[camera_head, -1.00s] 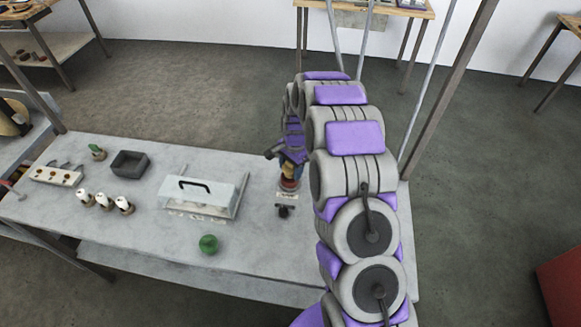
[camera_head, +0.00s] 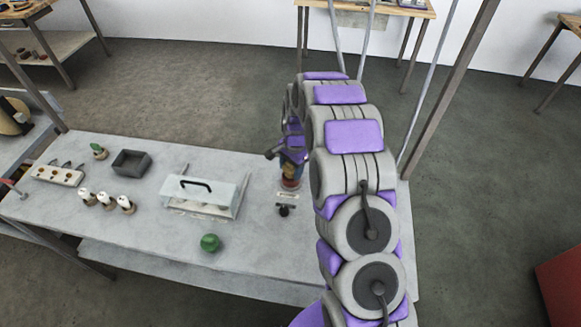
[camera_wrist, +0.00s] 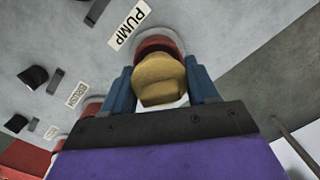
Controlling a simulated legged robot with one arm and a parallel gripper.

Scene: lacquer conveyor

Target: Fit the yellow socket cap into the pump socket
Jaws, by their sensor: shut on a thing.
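The yellow socket cap (camera_wrist: 160,80) is between the two blue fingers of my gripper (camera_wrist: 163,86) in the wrist view, and the gripper is shut on it. The pump socket (camera_wrist: 160,43), a round red-lined opening with a pale rim, lies directly behind the cap beside a white PUMP label (camera_wrist: 130,24). The cap covers much of the opening, and I cannot tell whether it is inside or just above it. In the head view, my gripper (camera_head: 291,164) is over the socket (camera_head: 290,184) at the right part of the table, partly hidden by my arm.
On the grey table (camera_head: 150,245) stand a white handled cover (camera_head: 205,192), a green round object (camera_head: 209,243), a dark bin (camera_head: 131,163) and several white-topped pieces. A black knob (camera_head: 284,210) is before the socket. Another labelled red socket (camera_wrist: 93,104) is nearby.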

